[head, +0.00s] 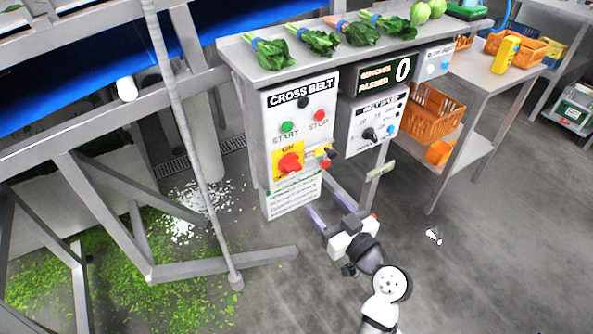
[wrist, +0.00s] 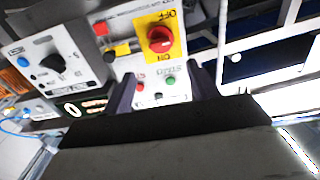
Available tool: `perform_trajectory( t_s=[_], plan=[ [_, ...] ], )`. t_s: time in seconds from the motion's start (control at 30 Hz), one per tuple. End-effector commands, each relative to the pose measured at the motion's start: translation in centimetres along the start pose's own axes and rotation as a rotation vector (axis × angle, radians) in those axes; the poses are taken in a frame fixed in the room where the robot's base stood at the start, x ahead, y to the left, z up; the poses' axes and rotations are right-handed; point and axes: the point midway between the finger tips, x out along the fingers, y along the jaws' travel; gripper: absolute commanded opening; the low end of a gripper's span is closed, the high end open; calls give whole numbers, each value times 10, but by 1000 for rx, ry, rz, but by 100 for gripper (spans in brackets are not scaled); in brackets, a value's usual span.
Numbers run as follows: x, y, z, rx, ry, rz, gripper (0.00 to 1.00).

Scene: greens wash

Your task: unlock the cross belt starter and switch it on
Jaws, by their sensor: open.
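The cross belt starter (head: 300,105) is a pale box with a green start button (head: 287,127) and a red stop button (head: 320,115). Below them, a red rotary switch (head: 290,163) sits on a yellow ON/OFF plate; the switch also shows in the wrist view (wrist: 160,40), upside down. Its exact setting is unclear. A small yellow and black part (wrist: 118,51) and a red part (wrist: 99,29) sit beside the plate; I cannot tell which is a lock or key. My gripper (head: 324,198) is open and empty, below and in front of the starter.
A belt speed box (head: 374,122) with a black knob stands right of the starter, under a shelf (head: 300,62) with leafy bunches. A grey slanted post (head: 190,130) stands left. Orange crates (head: 432,112) are at right. Floor at lower right is mostly clear.

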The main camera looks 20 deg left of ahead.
Motion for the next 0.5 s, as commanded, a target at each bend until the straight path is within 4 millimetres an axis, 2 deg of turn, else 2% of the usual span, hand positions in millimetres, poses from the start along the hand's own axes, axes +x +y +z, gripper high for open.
perform_trajectory(
  t_s=[0.3,0.5],
  plan=[
    [66,-1,-5,0,0,-4,59],
    [104,-1,-4,0,0,-3,59]
  ],
)
